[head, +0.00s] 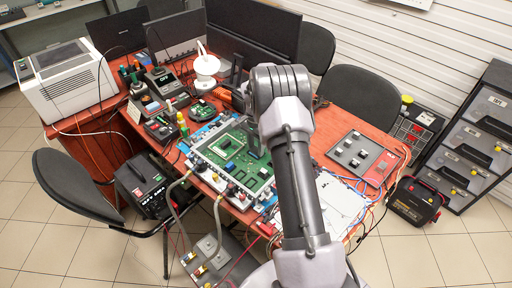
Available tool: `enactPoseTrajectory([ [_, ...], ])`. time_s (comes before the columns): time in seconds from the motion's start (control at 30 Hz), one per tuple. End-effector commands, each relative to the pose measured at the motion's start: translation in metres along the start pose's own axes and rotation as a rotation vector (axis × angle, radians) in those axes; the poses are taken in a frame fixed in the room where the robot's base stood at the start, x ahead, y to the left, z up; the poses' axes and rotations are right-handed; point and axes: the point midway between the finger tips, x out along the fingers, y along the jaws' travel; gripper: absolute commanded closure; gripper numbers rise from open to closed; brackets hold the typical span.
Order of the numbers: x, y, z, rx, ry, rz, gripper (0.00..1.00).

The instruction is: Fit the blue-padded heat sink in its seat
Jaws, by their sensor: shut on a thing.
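My arm reaches up from the bottom of the head view, and its wrist hides part of the bench. My gripper (252,132) shows only in part, as a dark shape left of the wrist over the green circuit board (225,170). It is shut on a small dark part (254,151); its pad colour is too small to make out. I cannot tell whether this part touches the board. The board lies on the red table and carries several components and a pale square frame (228,147). I cannot single out the blue-padded heat sink's seat.
A grey plate (383,163) with several dark blocks lies right of my arm. White sheets (340,205) and loose cables lie at the front right edge. Hoses (218,215) run off the board's front. Instruments, monitors and a white printer (68,80) stand at the left and back.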

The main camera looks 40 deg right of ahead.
Motion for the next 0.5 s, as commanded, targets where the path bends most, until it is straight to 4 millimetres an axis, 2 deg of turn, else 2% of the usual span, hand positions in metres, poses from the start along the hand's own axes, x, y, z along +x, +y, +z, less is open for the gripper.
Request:
enactPoseTrajectory([
  [0.23, 0.0007, 0.0001, 0.0001, 0.000, 0.000, 0.000, 1.00],
  [0.27, 0.0007, 0.0001, 0.0001, 0.000, 0.000, 0.000, 0.62],
  [0.3, 0.0007, 0.0002, 0.0001, 0.000, 0.000, 0.000, 0.55],
  [0.37, 0.0008, 0.0003, 0.0002, 0.000, 0.000, 0.001, 0.43],
  [0.5, 0.0009, 0.0003, 0.0001, 0.000, -0.001, 0.001, 0.41],
])
